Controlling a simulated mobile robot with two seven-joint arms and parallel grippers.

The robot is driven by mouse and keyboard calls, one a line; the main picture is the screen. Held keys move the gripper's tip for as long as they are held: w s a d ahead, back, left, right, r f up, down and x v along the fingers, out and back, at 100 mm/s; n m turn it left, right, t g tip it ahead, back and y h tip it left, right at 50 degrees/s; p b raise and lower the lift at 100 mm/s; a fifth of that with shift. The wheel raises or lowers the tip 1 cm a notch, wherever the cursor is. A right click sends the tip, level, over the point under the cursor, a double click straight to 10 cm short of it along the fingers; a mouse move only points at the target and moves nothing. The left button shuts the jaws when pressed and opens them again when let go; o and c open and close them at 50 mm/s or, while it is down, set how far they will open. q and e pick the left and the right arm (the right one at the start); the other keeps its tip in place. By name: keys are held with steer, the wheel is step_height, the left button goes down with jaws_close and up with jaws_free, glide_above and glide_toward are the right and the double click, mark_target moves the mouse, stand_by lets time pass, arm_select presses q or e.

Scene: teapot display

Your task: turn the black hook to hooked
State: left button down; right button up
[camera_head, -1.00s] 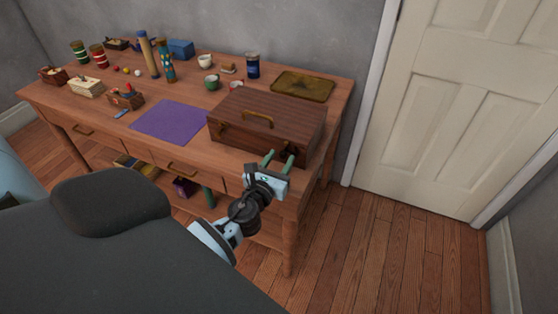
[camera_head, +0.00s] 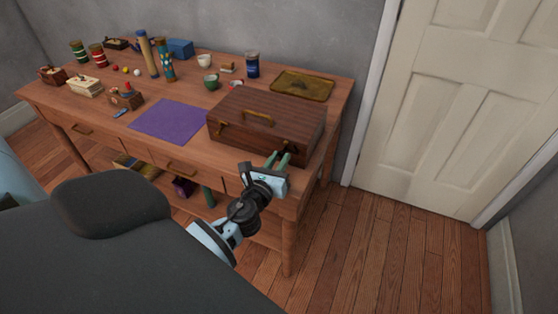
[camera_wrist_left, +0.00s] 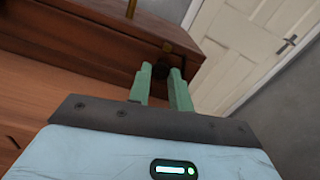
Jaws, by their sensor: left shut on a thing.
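A dark wooden case (camera_head: 245,137) with a brass handle on its lid stands at the front right of the table; its front also fills the upper left of the left wrist view (camera_wrist_left: 60,45). My left gripper (camera_head: 279,158) is at the right part of the case's front. In the left wrist view its green fingers (camera_wrist_left: 160,76) are close together, shut on a small dark piece, the black hook (camera_wrist_left: 160,70). My right gripper is not in view.
A purple mat (camera_head: 168,120) lies left of the case. A brown tray (camera_head: 302,86), a blue jar (camera_head: 252,65) and a green cup (camera_head: 211,82) stand behind it. A white door (camera_head: 460,110) and open floor are to the right.

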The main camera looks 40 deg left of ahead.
arm_select(q)
steer(key=n+b, duration=0.1)
steer(key=n, duration=1)
stand_by(0.5)
steer(key=c, duration=1.3)
jaws_free()
steer(key=b+v, duration=0.1)
steer(key=v, duration=0.6)
steer(key=shift+s+d, duration=0.15)
steer(key=shift+s, duration=0.25)
